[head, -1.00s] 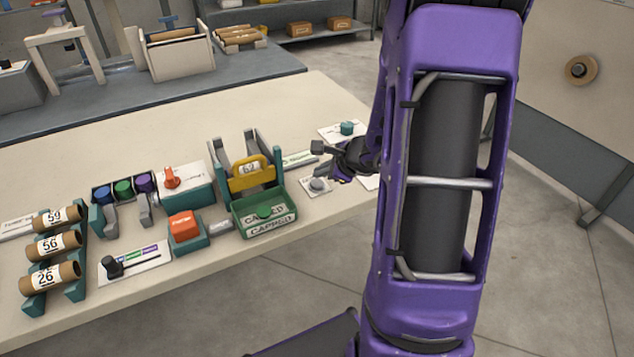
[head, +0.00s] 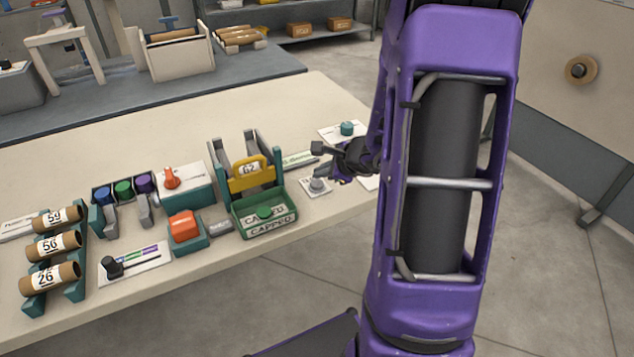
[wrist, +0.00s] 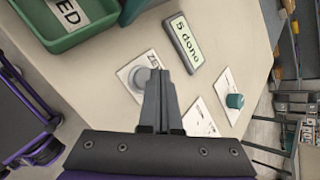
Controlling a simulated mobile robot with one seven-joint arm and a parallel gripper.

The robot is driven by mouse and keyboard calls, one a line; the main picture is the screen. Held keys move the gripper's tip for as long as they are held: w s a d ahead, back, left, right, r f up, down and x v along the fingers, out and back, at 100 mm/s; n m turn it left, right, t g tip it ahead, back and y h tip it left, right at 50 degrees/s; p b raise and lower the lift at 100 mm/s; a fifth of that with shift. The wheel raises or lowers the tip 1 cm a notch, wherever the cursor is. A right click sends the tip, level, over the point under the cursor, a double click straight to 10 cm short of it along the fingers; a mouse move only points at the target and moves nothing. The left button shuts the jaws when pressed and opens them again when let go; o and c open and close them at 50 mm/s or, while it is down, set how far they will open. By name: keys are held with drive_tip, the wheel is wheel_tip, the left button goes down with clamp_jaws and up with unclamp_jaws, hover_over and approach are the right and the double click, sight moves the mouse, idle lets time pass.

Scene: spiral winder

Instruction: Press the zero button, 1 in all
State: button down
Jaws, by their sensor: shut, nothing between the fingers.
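The zero button is a round grey knob (head: 318,184) on a small white plate near the table's right front edge. In the wrist view the grey button (wrist: 140,78) sits on its plate, whose label is partly hidden and begins with "ZE". My gripper (head: 330,172) is shut and empty, just above and to the right of the button. In the wrist view its closed fingertips (wrist: 159,74) overlap the right side of the button. I cannot tell whether they touch it.
A display reading "5 done" (wrist: 182,43) lies behind the button. A teal knob (head: 347,128) stands on a white card farther back. A green tray (head: 265,221) marked "CAPPED" is to the left. An orange button (head: 184,225) and numbered tubes (head: 53,244) are farther left.

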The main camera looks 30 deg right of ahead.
sight(321, 184)
drive_tip(key=shift+f, duration=0.2)
idle(0.4)
drive_tip(key=shift+f+b, duration=0.3)
drive_tip(key=shift+b, duration=0.45)
drive_tip(key=shift+f+b, duration=0.4)
drive_tip(key=shift+b, duration=0.05)
idle(0.5)
drive_tip(key=shift+r+p, duration=0.55)
drive_tip(key=shift+r, duration=0.3)
drive_tip(key=shift+r+p, duration=1.95)
drive_tip(key=shift+r, duration=0.6)
